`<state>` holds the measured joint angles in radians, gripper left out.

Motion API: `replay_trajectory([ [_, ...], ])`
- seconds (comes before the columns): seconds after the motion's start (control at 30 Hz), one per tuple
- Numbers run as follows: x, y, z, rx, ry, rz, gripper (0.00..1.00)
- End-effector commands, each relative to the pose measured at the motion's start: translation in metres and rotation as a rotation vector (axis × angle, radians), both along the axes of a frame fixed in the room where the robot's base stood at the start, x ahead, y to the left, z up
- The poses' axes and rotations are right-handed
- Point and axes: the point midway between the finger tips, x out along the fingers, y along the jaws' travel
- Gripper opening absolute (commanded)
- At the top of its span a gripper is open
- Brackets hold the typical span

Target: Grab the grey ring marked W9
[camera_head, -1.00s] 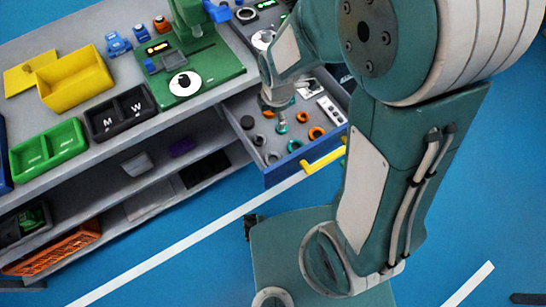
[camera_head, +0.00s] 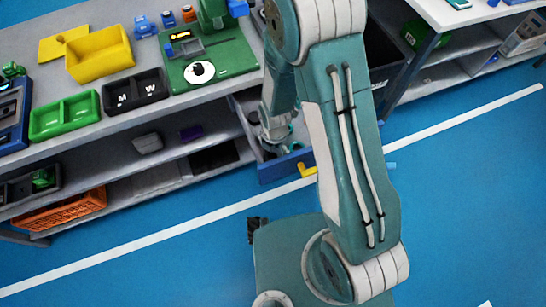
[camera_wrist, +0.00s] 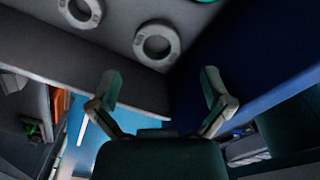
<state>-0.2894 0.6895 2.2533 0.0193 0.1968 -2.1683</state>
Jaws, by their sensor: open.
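In the wrist view, a grey ring (camera_wrist: 157,45) lies on the drawer floor beyond my fingertips, near the blue drawer wall. A second grey ring (camera_wrist: 80,12) lies to its upper left, partly cut by the picture edge. I cannot read a W9 marking on either ring. My gripper (camera_wrist: 160,88) is open, with its fingers wide apart and nothing between them. In the head view, my gripper (camera_head: 282,145) is down at the open drawer (camera_head: 285,172), and my arm hides most of the contents.
The drawer has a blue front and a yellow handle (camera_head: 307,170). The bench above holds a black tray (camera_head: 135,92) marked M and W, a green tray (camera_head: 65,118), a yellow bin (camera_head: 100,53) and a green fixture (camera_head: 210,65). An orange crate (camera_head: 58,212) sits on the lower shelf.

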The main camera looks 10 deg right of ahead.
Motion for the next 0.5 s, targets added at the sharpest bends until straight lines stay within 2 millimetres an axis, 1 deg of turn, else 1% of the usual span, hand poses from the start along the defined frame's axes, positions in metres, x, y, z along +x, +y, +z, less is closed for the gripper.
replay_trajectory([
  [0.2,-0.001,0.004,-0.031,-0.006,0.005,0.002,1.00],
  [0.3,-0.001,0.005,-0.043,-0.007,0.003,0.002,1.00],
  [0.4,-0.001,0.004,-0.050,-0.005,0.002,0.002,1.00],
  [0.5,0.000,0.003,-0.052,-0.004,0.000,0.002,1.00],
])
